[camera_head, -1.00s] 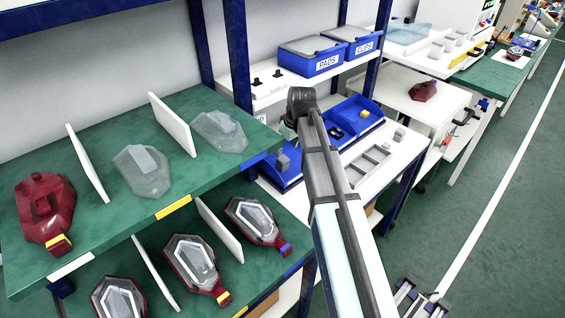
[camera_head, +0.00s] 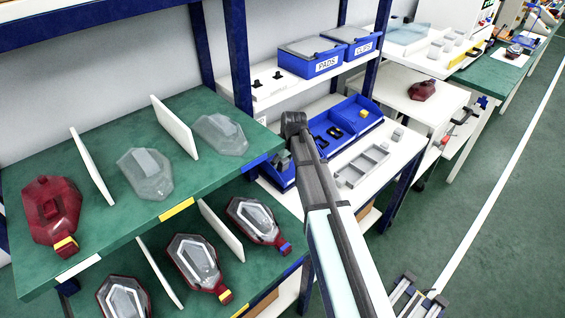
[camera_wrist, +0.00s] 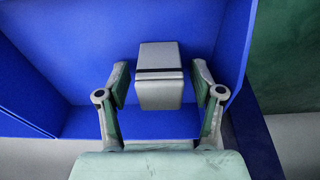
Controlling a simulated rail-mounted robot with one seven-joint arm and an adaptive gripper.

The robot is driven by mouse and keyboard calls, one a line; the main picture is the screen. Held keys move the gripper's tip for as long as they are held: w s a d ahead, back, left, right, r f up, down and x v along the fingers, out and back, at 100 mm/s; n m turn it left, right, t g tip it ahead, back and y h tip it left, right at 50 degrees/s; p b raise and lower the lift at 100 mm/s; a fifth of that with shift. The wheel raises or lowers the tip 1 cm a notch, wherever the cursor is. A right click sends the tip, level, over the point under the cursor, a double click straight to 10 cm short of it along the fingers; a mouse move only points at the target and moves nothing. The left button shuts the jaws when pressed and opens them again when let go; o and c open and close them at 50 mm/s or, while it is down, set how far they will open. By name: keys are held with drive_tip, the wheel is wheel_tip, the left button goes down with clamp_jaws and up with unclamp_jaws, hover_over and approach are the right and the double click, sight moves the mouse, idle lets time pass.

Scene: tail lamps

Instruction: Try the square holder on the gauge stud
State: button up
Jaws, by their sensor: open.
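A grey block-like holder (camera_wrist: 158,92) with a dark groove across it stands in a blue bin (camera_wrist: 88,45) in the wrist view. I cannot tell for sure that it is the square one. My gripper (camera_wrist: 160,78) is open, with one finger on each side of the holder and a gap visible on both sides. In the head view my arm covers most of that bin and my gripper cannot be made out. Two dark studs (camera_head: 257,83) stand on a white block on the shelf above; which is the gauge stud is unclear.
Other bin compartments hold black parts (camera_head: 334,132) and a yellow part (camera_head: 364,113). A grey divided tray (camera_head: 362,166) lies on the white table to the right. Lidded blue boxes (camera_head: 312,63) stand on the shelf. Red lamps (camera_head: 52,210) and clear lenses (camera_head: 145,172) fill the green racks at left.

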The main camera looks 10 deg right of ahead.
drive_tip(key=c, duration=1)
drive_tip(key=shift+c, duration=0.2)
